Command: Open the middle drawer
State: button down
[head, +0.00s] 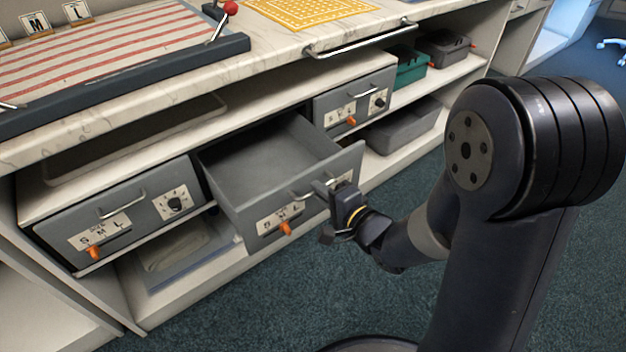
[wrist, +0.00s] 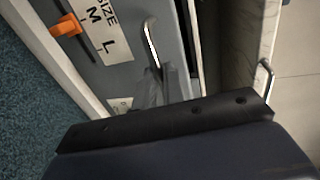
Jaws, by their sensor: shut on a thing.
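The grey middle drawer (head: 265,165) is pulled out from the cabinet, and its inside looks empty. Its front carries a metal bar handle (head: 303,196), a size label (head: 280,217) and an orange slider (head: 286,228). My gripper (head: 334,187) is at the right part of this handle and shut on it. In the wrist view the handle (wrist: 151,42) runs down to my gripper's fingers (wrist: 156,88), with the orange slider (wrist: 66,25) to the left. The fingertips are partly hidden by the wrist body in the wrist view.
The left drawer (head: 125,212) and right drawer (head: 355,97) are shut. A marble counter (head: 280,52) with a metal rail (head: 360,42) overhangs them. Bins stand on the shelves, including a teal one (head: 410,65). Green carpet (head: 310,300) is clear in front.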

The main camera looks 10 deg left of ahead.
jog(key=shift+f+v, duration=0.2)
jog(key=shift+v, duration=0.7)
jog(key=shift+f+v, duration=0.15)
jog(key=shift+v, duration=0.7)
jog(key=shift+f+v, duration=0.2)
jog(key=shift+v, duration=0.7)
jog(key=shift+s, duration=0.1)
jog(key=c, duration=1.5)
grip_release()
